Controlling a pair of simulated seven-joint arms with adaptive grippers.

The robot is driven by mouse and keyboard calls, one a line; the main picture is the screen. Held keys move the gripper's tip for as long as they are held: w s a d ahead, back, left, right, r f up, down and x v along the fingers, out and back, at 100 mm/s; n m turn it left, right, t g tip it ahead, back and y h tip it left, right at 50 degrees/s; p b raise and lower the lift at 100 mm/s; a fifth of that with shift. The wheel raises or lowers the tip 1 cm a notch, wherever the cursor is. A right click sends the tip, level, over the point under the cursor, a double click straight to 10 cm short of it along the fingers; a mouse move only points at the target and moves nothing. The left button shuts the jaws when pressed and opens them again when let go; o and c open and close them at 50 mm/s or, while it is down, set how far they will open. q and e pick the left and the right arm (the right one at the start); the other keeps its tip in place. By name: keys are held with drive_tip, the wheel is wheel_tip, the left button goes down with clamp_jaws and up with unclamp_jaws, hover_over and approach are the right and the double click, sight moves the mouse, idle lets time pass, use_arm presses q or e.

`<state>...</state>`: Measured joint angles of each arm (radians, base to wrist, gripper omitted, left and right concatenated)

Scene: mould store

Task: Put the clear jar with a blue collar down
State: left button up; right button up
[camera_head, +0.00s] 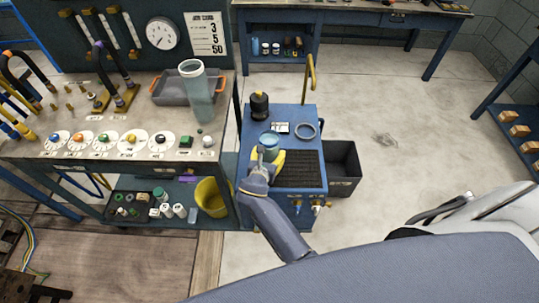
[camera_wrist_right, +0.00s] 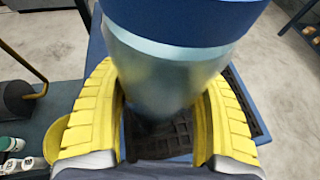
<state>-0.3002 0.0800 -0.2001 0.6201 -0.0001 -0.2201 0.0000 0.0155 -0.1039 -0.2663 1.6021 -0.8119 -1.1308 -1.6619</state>
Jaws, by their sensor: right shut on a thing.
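The clear jar with a blue collar (camera_wrist_right: 165,75) is between the yellow fingers of my right gripper (camera_wrist_right: 160,125), which is shut on it. The collar is at the top of the wrist view, with the clear body below. In the head view the jar (camera_head: 270,142) and my right gripper (camera_head: 267,160) are over the left part of the blue cart (camera_head: 285,113). The black ribbed mat (camera_head: 304,172) shows beneath and beside the jar in the wrist view. The jar's base is blurred, so I cannot tell whether it touches the cart. My left gripper is out of view.
On the cart are a black bottle (camera_head: 259,106), a grey ring (camera_head: 305,130) and a small white item (camera_head: 281,128). A yellow handle (camera_head: 309,75) rises at the back. A dark bin (camera_head: 343,165) is at the right. Another clear jar (camera_head: 198,95) stands on the left bench.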

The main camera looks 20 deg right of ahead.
sight(267, 161)
drive_tip(key=shift+f, duration=0.15)
idle(0.3)
drive_tip(key=o, duration=1.6)
drive_tip(key=shift+f, duration=0.1)
drive_tip(key=shift+v, duration=2.8)
